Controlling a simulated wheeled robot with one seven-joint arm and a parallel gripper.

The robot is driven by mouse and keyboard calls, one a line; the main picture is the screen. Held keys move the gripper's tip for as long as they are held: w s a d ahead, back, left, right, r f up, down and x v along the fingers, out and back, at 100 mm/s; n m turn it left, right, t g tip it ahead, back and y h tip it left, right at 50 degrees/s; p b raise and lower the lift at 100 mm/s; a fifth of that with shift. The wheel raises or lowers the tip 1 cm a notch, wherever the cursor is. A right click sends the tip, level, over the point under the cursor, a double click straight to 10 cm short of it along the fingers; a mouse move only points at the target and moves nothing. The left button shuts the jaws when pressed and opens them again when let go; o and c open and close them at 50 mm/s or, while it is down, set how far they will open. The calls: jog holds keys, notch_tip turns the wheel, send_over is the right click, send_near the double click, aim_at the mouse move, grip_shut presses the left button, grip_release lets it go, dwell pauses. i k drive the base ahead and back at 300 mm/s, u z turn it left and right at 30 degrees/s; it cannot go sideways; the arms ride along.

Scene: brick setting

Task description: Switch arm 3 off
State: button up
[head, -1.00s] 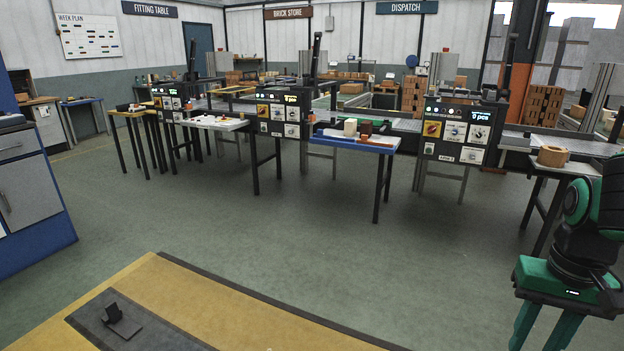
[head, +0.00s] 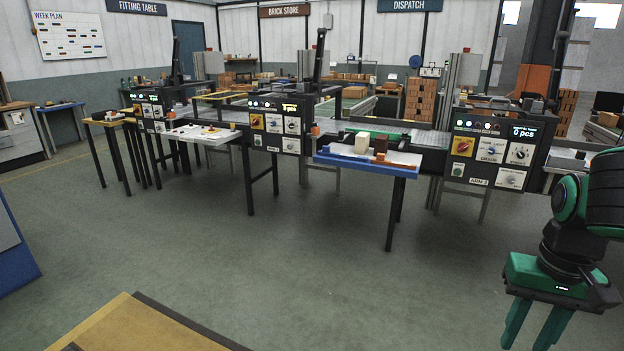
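The arm 3 control panel (head: 492,152) is a black box at the right of the line, with the label "ARM 3" at its lower edge and a display reading 0 pcs. A red rotary switch on a yellow plate (head: 463,146) is at its left side. White plates with dials sit beside it, and a small green button (head: 457,170) is below. The switch's exact position is too small to read. My gripper (head: 534,325) hangs at the lower right, fingers down and apart, empty, nearer to me than the panel and well away from it.
A blue-edged table (head: 367,163) with blocks stands left of the panel. Two similar panels, one in the middle (head: 281,126) and one further left (head: 150,112), stand along the line. Open green floor (head: 290,250) lies before them. A yellow-and-dark platform (head: 135,328) is at the lower left.

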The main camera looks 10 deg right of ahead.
aim_at(463, 146)
jog(key=i, duration=1.9)
jog(key=z, duration=2.65)
jog(key=i, duration=0.8)
jog(key=u, duration=2.1)
